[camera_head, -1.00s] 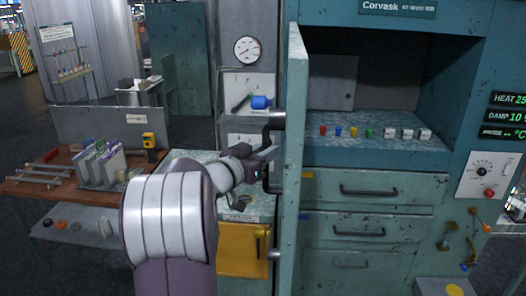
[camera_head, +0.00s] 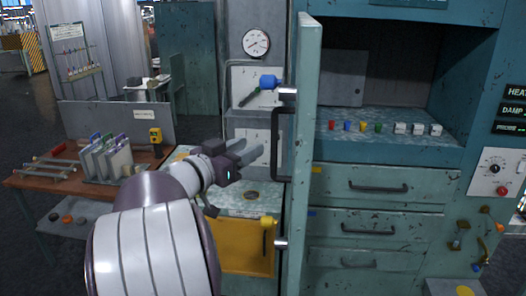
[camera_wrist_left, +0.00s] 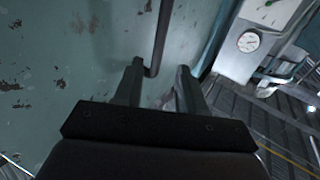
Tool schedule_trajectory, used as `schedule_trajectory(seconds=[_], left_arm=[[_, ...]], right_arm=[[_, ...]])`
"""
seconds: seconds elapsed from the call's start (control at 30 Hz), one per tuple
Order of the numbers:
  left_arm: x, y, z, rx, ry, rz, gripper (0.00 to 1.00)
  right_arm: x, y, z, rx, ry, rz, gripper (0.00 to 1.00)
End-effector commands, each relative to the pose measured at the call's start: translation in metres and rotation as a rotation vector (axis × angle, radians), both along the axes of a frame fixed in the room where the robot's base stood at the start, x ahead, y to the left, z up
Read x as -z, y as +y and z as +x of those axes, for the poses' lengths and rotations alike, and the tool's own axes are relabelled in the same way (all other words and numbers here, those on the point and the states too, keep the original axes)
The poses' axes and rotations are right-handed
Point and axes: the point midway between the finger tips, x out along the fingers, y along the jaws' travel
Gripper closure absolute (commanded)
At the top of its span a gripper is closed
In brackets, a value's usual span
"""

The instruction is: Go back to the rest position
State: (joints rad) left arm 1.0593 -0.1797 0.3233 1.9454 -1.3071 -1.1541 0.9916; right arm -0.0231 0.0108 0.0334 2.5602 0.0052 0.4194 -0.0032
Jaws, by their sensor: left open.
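My left gripper (camera_head: 247,152) is open and empty, to the left of the open teal cabinet door (camera_head: 304,150). The dark door handle (camera_head: 279,145) is to its right, and a gap shows between fingers and handle in the head view. In the left wrist view the two fingers (camera_wrist_left: 158,82) are spread, with the door's worn face (camera_wrist_left: 75,65) and the handle bar (camera_wrist_left: 160,38) beyond them. My right gripper is not in view.
The cabinet shelf (camera_head: 390,148) holds several coloured pegs and white blocks. Drawers (camera_head: 378,184) sit below. A yellow bin front (camera_head: 240,247) is below my gripper.

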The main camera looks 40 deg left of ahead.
Motion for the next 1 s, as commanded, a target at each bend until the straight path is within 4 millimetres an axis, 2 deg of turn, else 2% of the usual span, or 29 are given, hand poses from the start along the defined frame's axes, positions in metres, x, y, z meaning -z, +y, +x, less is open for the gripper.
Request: schedule_trajectory(seconds=[0.03, 0.2, 0.8, 0.87, 0.93, 0.97, 1.0], left_arm=[[0.004, 0.001, -0.009, -0.004, -0.001, 0.003, 0.6], [0.001, 0.001, -0.027, -0.001, -0.001, 0.0, 0.6], [0.0, 0.002, -0.028, -0.005, 0.003, 0.03, 0.6], [0.005, 0.02, -0.028, -0.092, 0.026, 0.1, 0.6], [0.019, 0.061, -0.038, -0.308, 0.077, 0.158, 0.6], [0.032, 0.081, -0.047, -0.425, 0.121, 0.164, 0.6], [0.067, 0.099, -0.057, -0.565, 0.217, 0.146, 0.6]], right_arm=[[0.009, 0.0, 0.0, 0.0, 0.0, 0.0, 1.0], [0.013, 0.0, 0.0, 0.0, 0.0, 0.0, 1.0], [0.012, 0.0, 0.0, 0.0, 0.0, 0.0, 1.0], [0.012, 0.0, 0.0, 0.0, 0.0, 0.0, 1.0], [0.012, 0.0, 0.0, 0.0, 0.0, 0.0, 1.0], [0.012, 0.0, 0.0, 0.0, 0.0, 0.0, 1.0], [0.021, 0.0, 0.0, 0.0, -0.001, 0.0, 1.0]])
